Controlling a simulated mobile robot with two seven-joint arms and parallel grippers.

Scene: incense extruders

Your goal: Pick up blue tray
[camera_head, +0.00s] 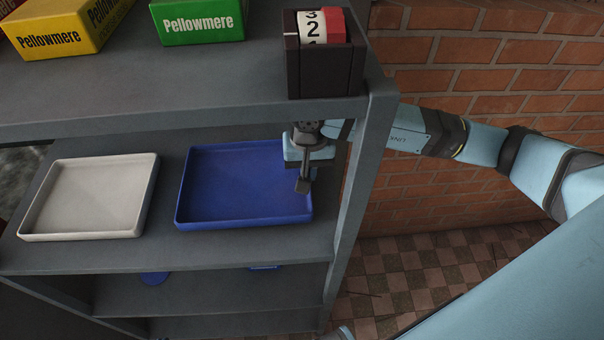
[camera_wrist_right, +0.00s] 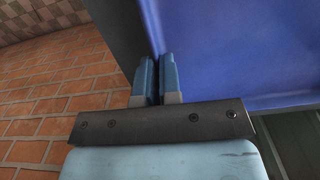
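The blue tray (camera_head: 235,182) is a shallow rectangular tray on the middle shelf, and it looks level. Its blue inside also fills much of the right wrist view (camera_wrist_right: 240,50). My right gripper (camera_head: 303,184) is at the tray's right side, its arm reaching in from the right past the shelf post. In the right wrist view the two fingers (camera_wrist_right: 156,80) are close together, with the tray's rim running down between them, so they look shut on the tray's right wall. The fingers hide part of that rim. My left gripper is not in view.
A white tray (camera_head: 92,197) sits left of the blue tray on the same shelf (camera_head: 166,250). The shelf post (camera_head: 357,190) stands close to my right gripper. Above are a black number box (camera_head: 322,72), a green box (camera_head: 198,22) and a yellow box (camera_head: 60,32). A brick wall is at right.

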